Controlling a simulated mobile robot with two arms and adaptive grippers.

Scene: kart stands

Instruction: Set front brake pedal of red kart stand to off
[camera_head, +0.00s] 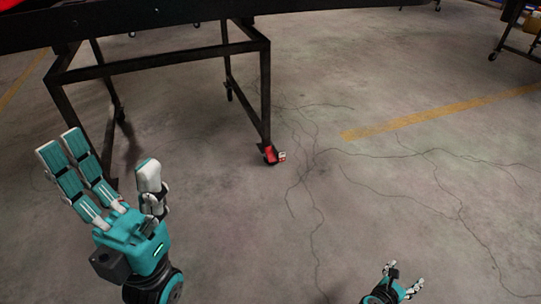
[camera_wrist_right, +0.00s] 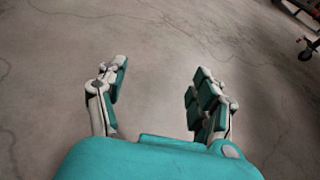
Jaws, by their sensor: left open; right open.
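The kart stand (camera_head: 266,85) is a black metal frame at the upper left of the head view. A red brake pedal (camera_head: 271,155) sits at the caster at the foot of its near right leg, with a small white-and-red part beside it. Whether the pedal is pressed or raised is too small to tell. My left gripper (camera_head: 112,172) is open and empty, to the left of the pedal and nearer to me. My right gripper (camera_head: 405,280) is open and empty at the bottom right of the head view, apart from the pedal. It also shows in the right wrist view (camera_wrist_right: 158,95).
The cracked concrete floor (camera_head: 400,200) is clear around the pedal and to the right. A yellow line (camera_head: 440,112) crosses it. Another stand (camera_head: 515,40) on casters is at the top right. A dark beam (camera_head: 150,18) spans the top left.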

